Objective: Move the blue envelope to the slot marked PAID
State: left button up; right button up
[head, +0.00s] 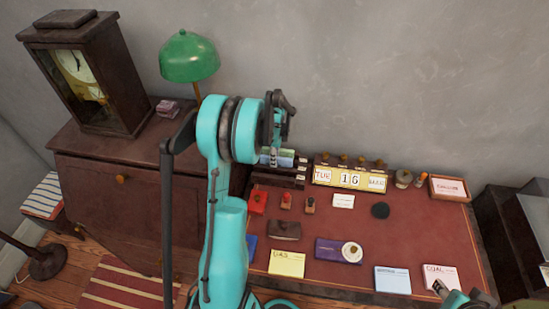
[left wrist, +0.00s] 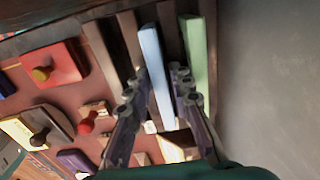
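The blue envelope (left wrist: 154,62) is pale blue and stands on edge in a dark wooden slotted rack (left wrist: 131,42) in the left wrist view. A green envelope (left wrist: 196,58) stands just right of it. My left gripper (left wrist: 157,84) is over the rack with its fingers spread, one on each side of the blue envelope; a firm hold does not show. In the head view the left gripper (head: 272,155) reaches down at the rack, hiding much of it. The slot labels are too small to read, so PAID cannot be picked out. My right gripper (head: 440,288) shows partly at the lower right.
The red desk top (head: 335,222) carries red stampers (head: 258,201), a calendar block (head: 349,175), a yellow note (head: 287,263), a COAL card (head: 441,277) and a purple booklet (head: 330,250). A cabinet with a clock (head: 85,75) and a green lamp (head: 188,57) stand left.

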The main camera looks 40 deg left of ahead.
pick_arm(q)
jog(key=shift+r, duration=0.3)
notch_tip(320, 180, up, 12)
jog(key=f+p, duration=0.1)
jog(key=p, duration=0.3)
jog(key=s+d+r+n+t, duration=0.2)
jog(key=d+r+n, duration=0.1)
jog(key=d+r, duration=0.5)
jog(key=s+d+n+t, duration=0.5)
jog(key=s+d+n, duration=0.4)
jog(key=s+d, duration=0.5)
jog(key=d, duration=0.4)
jog(key=shift+s+d+r, duration=0.2)
jog(key=shift+d, duration=0.05)
